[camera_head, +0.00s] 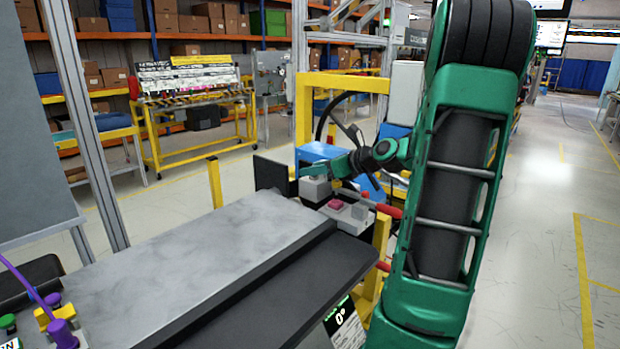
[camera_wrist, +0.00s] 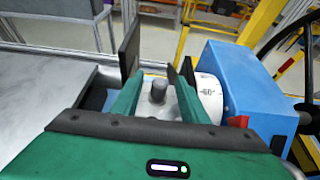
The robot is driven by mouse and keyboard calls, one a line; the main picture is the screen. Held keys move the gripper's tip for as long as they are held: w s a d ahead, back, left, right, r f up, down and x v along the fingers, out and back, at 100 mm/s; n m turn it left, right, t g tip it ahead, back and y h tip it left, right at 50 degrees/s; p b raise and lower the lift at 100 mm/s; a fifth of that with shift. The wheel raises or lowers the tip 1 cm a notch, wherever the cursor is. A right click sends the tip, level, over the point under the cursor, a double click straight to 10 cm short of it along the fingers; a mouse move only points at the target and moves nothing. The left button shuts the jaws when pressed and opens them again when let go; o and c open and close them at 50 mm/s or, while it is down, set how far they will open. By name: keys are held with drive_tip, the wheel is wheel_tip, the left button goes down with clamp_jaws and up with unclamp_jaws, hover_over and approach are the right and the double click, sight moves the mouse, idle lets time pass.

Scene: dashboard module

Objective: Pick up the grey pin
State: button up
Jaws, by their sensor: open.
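The grey pin (camera_wrist: 158,90) shows in the wrist view as a short upright dark-grey cylinder beside a white dial marked with numbers (camera_wrist: 208,95). My gripper (camera_wrist: 155,75) is open, with its two green fingers on either side of the pin in that view. I cannot tell whether either finger touches it. In the head view my gripper (camera_head: 322,172) is at the far end of the grey bench, near the blue box. The pin cannot be made out in the head view.
A blue box (camera_wrist: 248,82) stands right of the dial, with a red part on its near side. A black upright plate (camera_wrist: 130,45) is close to the left finger. A red button (camera_head: 335,204) sits near my gripper.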

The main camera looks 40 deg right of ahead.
drive_tip(key=shift+w+a+f, duration=0.1)
drive_tip(key=shift+w, duration=0.2)
drive_tip(key=shift+c, duration=0.6)
clamp_jaws()
